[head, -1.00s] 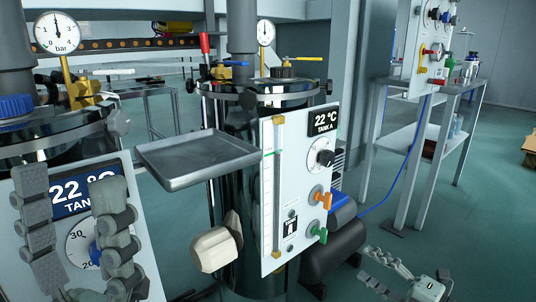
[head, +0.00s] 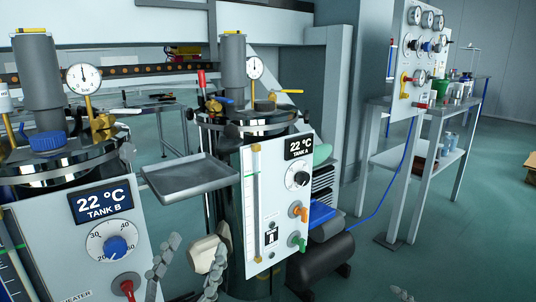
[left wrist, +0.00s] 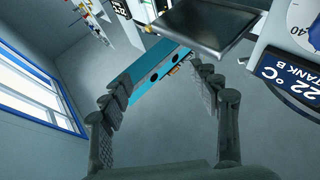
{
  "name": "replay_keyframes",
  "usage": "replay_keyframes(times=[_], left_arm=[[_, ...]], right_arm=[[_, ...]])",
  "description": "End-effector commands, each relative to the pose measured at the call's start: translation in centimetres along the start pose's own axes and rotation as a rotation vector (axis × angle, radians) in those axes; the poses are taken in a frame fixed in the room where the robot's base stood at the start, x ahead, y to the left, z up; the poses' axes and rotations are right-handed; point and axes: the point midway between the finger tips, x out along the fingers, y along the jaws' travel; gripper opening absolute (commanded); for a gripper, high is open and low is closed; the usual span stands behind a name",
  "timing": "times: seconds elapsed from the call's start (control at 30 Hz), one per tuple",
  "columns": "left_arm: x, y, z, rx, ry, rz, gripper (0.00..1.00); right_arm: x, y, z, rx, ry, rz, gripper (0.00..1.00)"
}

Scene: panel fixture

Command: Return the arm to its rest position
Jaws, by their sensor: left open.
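My left gripper (head: 196,246) is low in the head view, in front of the gap between the Tank B panel (head: 85,250) and the Tank A panel (head: 262,215). Its two grey fingers are spread. In the left wrist view, the fingers of my left gripper (left wrist: 161,71) stand wide apart with nothing held between them. Only a small tip of my right gripper (head: 402,294) shows at the bottom edge of the head view; the rest is cut off.
A grey tray (head: 190,178) juts out between the tanks, above my left gripper. A beige knob (head: 203,254) is partly behind the fingers. A dark compressor (head: 320,262) lies right of Tank A. A shelf stand (head: 425,160) is at right. Open green floor lies at lower right.

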Motion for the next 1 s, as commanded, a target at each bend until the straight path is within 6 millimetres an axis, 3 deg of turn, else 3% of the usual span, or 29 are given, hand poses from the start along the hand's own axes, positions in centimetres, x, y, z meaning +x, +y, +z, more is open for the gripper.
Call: replay_keyframes(times=[0.07,0.17,0.23,0.33,0.5,0.6,0.73,1.0], left_arm=[[-0.4,-1.3,4.7,0.021,-0.262,-0.015,0.62],[-3.9,-3.2,11.2,0.043,-0.593,-0.042,0.62],[-7.7,-4.6,14.9,0.054,-0.821,-0.063,0.62],[-14.1,-6.5,18.4,0.065,-1.128,-0.099,0.62],[-24.1,-8.7,20.0,0.068,-1.527,-0.154,0.62],[-27.9,-9.2,19.8,0.065,-1.667,-0.175,0.62],[-30.1,-9.6,19.6,0.063,-1.750,-0.188,0.62],[-30.4,-9.6,19.7,0.063,-1.760,-0.189,0.62]], right_arm=[[-2.1,-0.2,0.2,0.152,-0.147,-0.048,0.62],[-5.3,-2.2,1.1,0.340,-0.343,-0.121,0.62],[-8.1,-3.9,1.3,0.463,-0.477,-0.176,0.62],[-12.5,-6.4,1.0,0.622,-0.663,-0.260,0.62],[-19.3,-9.6,-0.6,0.814,-0.908,-0.381,0.62],[-21.8,-10.7,-1.5,0.875,-0.995,-0.428,0.62],[-23.3,-11.3,-2.0,0.908,-1.047,-0.455,0.62],[-23.5,-11.5,-2.0,0.910,-1.054,-0.459,0.62]])
